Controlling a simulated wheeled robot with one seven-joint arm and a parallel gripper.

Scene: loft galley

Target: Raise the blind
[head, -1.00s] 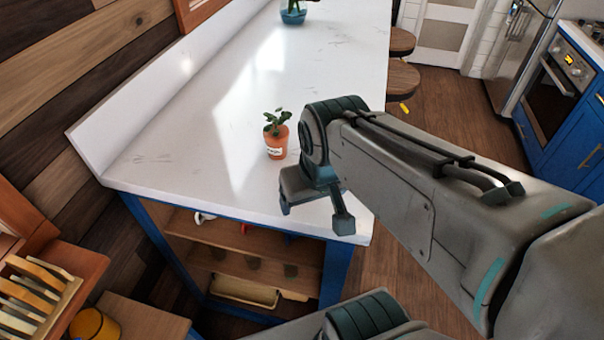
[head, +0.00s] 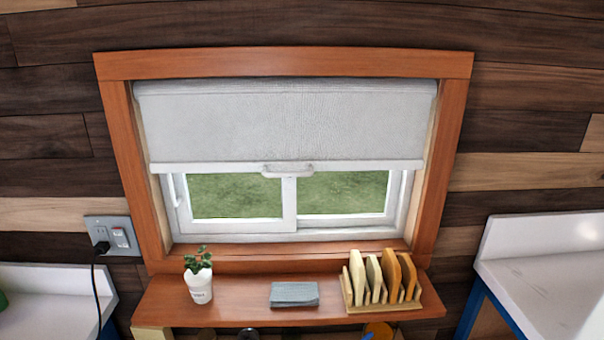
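The blind (head: 285,125) is a pale grey-white roller blind inside an orange-brown wooden window frame (head: 455,150). It hangs down over about the upper half of the window. A small white pull handle (head: 287,170) sits at the middle of its bottom edge. Below that edge the white window sashes (head: 297,205) show, with green grass outside. My gripper is not in the head view now, so its state is hidden.
A wooden shelf (head: 235,308) juts out under the window. On it stand a white potted plant (head: 199,278), a grey folded cloth (head: 294,294) and a rack of boards (head: 382,280). White counters flank it at left (head: 45,300) and right (head: 540,270). A socket with a cord (head: 113,236) is left of the window.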

